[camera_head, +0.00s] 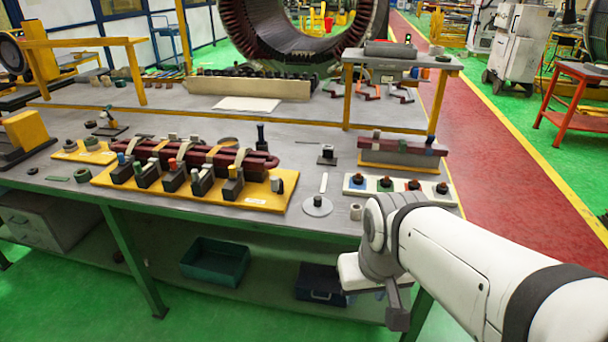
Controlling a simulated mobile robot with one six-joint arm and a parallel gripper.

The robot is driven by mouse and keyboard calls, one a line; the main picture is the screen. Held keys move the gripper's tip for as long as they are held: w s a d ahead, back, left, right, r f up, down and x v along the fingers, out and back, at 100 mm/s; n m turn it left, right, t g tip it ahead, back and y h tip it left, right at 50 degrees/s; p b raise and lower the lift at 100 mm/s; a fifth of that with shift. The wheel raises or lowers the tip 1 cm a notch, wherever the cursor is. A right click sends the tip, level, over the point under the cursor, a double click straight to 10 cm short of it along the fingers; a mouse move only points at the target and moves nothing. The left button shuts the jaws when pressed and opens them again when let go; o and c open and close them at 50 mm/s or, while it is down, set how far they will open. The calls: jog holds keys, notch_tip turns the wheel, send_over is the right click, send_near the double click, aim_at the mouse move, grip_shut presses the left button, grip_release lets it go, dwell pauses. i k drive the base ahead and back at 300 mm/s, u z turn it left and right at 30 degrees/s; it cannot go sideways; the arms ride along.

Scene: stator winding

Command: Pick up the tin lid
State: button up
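A flat round grey metal disc (318,207) with a small dark knob lies near the front edge of the workbench, right of the yellow board. It looks most like the tin lid, but I cannot be sure. My arm comes in from the lower right and bends down just past the bench's front edge. The dark end part of my gripper (398,309) hangs in front of the bench, below the top, right of the disc and apart from it. Its fingers are not clear enough to tell open from shut.
A yellow board (262,196) with clamps and a dark red coil lies left of the disc. A white strip (355,187) with several coloured knobs lies to its right. A small pale ring (355,212) is close by. A green bin (215,262) stands on the lower shelf.

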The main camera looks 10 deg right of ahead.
aim_at(317, 206)
jog(key=u, duration=0.05)
jog(key=i, duration=1)
jog(key=z, duration=0.05)
